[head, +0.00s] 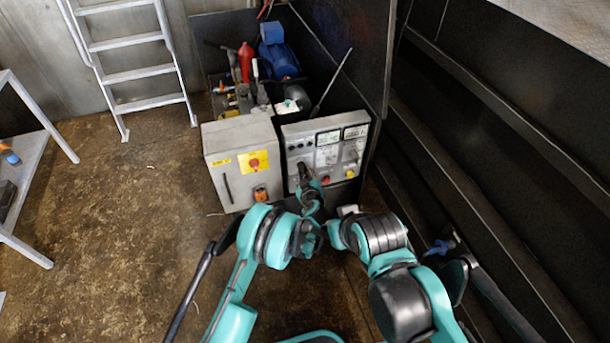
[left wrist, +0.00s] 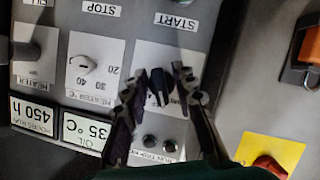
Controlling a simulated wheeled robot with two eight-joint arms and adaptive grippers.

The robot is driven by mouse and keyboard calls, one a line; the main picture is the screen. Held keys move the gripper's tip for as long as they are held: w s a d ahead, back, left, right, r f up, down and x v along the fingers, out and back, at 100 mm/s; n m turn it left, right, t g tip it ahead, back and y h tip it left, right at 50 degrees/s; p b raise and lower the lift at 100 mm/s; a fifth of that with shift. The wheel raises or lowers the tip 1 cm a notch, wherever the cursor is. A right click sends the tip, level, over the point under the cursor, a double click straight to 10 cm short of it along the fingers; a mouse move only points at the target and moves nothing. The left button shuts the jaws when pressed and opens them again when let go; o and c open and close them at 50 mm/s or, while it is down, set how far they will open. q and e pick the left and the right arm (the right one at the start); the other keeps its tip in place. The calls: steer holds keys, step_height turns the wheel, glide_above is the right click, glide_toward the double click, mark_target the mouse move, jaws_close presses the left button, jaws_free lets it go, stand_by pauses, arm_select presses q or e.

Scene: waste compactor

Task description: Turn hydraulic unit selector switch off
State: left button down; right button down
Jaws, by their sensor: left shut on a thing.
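The hydraulic unit's grey control panel (head: 328,150) stands low ahead of me, with meters, buttons and knobs. Its black selector switch (left wrist: 160,88) is in the left wrist view, on a white label shown upside down. My left gripper (head: 304,178) is at the panel's left part; in the left wrist view its two fingers (left wrist: 160,84) are on either side of the switch, shut on it. The gripper hides the switch in the head view. I cannot make out my right gripper; only my right arm shows.
A grey box (head: 240,160) with a red knob on yellow stands left of the panel. Behind are a blue motor (head: 279,55) and a thin rod (head: 332,82). A dark wall closes the right side.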

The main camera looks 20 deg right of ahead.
arm_select(q)
steer(key=shift+m+y, duration=0.9)
steer(key=shift+m, duration=0.6)
steer(key=shift+r, duration=0.1)
steer(key=c, duration=1.6)
jaws_free()
step_height(320, 180, up, 10)
steer(key=shift+w+f, duration=0.1)
